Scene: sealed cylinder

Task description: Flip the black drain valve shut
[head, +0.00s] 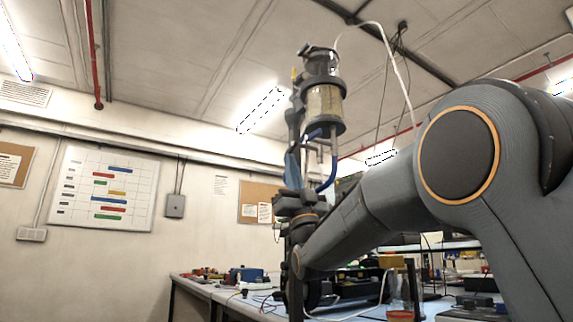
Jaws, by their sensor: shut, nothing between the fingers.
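The sealed cylinder (325,104) hangs upright high in the middle of the head view, with a clear, yellowish body between dark collars. A blue tube (330,176) curves down below it. The black drain valve cannot be picked out for certain among the small dark fittings under the cylinder. My gripper (294,130) points up at the end of my arm, close to the left of the cylinder. Its slim dark fingers are small and hard to separate from the fittings behind. They look shut and empty. I cannot tell whether they touch anything.
A workbench (190,284) with several tools and boxes runs along the back below. A white cable (398,75) arcs from the cylinder's top to the right. A chart board (105,188) hangs on the left wall. My arm blocks much of the right side.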

